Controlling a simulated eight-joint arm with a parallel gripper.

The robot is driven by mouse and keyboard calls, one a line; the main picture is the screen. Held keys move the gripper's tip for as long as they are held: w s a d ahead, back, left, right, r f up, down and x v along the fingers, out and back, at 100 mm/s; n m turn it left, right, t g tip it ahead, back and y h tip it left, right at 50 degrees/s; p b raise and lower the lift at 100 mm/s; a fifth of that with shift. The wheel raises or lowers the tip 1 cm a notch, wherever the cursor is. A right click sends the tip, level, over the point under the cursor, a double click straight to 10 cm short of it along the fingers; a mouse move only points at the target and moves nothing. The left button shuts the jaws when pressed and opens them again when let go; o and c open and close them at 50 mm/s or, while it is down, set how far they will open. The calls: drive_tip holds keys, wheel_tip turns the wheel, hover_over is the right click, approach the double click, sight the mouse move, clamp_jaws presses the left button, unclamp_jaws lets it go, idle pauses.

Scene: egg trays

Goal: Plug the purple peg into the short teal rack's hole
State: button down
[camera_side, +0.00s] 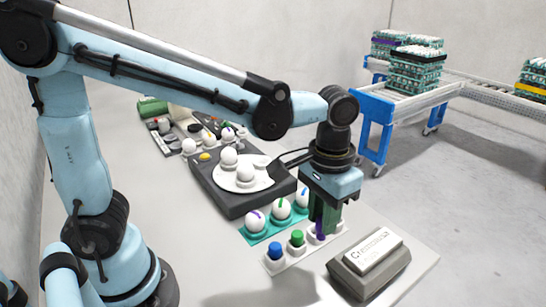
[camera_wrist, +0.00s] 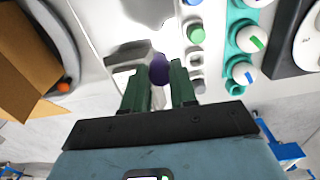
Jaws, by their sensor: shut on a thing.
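My gripper (camera_side: 324,222) points down, its dark green fingers shut on the purple peg (camera_side: 320,230). In the wrist view the purple peg (camera_wrist: 159,69) shows between the fingers (camera_wrist: 158,84). The peg is over or at the right end of a pale rack (camera_side: 288,262); I cannot tell whether its lower end is clear of it. A teal rack (camera_side: 262,236) lies just behind the pale rack and carries white eggs with purple, green and blue marks. It also shows in the wrist view (camera_wrist: 231,30).
A blue peg (camera_side: 275,250) and a green peg (camera_side: 297,237) stand in the pale rack. A grey box device (camera_side: 368,264) sits close on the right. A dark machine with a white egg plate (camera_side: 240,186) is behind.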

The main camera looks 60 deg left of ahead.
drive_tip(key=w+a+n, duration=0.2)
drive_tip(key=w+a, duration=0.2)
drive_tip(key=w, duration=0.3)
drive_tip(key=shift+w+a+f+n, duration=0.4)
drive_tip(key=shift+w+a+f, duration=0.95)
drive_tip(key=shift+a, duration=0.55)
drive_tip(key=shift+w+a+f+n, duration=0.4)
drive_tip(key=shift+w+a+f, duration=0.9)
drive_tip(key=shift+a, duration=0.65)
drive_tip(key=shift+w+a+f+n, duration=0.4)
drive_tip(key=shift+w+a+f, duration=0.95)
drive_tip(key=shift+a, duration=0.55)
drive_tip(key=shift+w+f, duration=0.15)
drive_tip(key=shift+f, duration=0.3)
drive_tip(key=c, duration=0.8)
unclamp_jaws()
drive_tip(key=shift+r, duration=0.1)
